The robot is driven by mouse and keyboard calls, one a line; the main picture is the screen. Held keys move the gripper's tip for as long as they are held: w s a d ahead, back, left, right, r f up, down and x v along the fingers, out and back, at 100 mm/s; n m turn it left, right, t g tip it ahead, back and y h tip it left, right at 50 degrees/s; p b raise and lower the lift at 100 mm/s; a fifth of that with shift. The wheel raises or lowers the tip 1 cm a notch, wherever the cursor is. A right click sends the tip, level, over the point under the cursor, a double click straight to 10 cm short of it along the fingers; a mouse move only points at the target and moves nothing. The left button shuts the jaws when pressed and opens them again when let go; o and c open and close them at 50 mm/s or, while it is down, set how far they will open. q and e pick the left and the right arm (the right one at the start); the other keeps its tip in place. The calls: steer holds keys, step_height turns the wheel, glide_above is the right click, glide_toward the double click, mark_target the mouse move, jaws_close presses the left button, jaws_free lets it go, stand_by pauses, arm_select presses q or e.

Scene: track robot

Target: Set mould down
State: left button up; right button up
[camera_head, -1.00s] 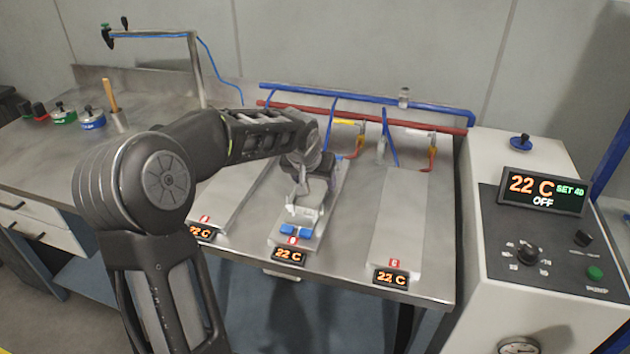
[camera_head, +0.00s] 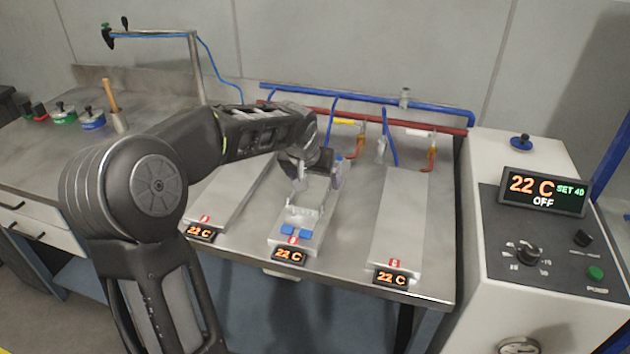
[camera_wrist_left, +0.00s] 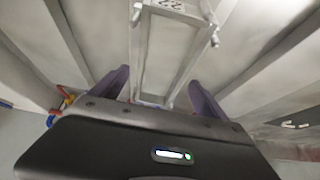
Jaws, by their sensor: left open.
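The mould (camera_head: 302,216) is a pale metal, frame-like piece lying on the middle plate (camera_head: 312,244). Its long rails and a plate with a number show in the left wrist view (camera_wrist_left: 172,12). My left gripper (camera_head: 312,182) is open above the far part of the mould. In the left wrist view its two purple fingers (camera_wrist_left: 158,90) stand apart on either side of the mould's rails. Whether a finger touches the mould cannot be told. The mould's far end is partly hidden by the gripper. My right gripper is not in view.
A left plate (camera_head: 226,202) and a bare right plate (camera_head: 402,215) flank the middle one, each with a 22 C display. Blue and red pipes (camera_head: 370,112) with valves run behind. A control box (camera_head: 535,225) reading OFF stands at the right.

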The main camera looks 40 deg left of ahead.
arm_select(q)
steer(key=v, duration=1)
stand_by(0.3)
stand_by(2.0)
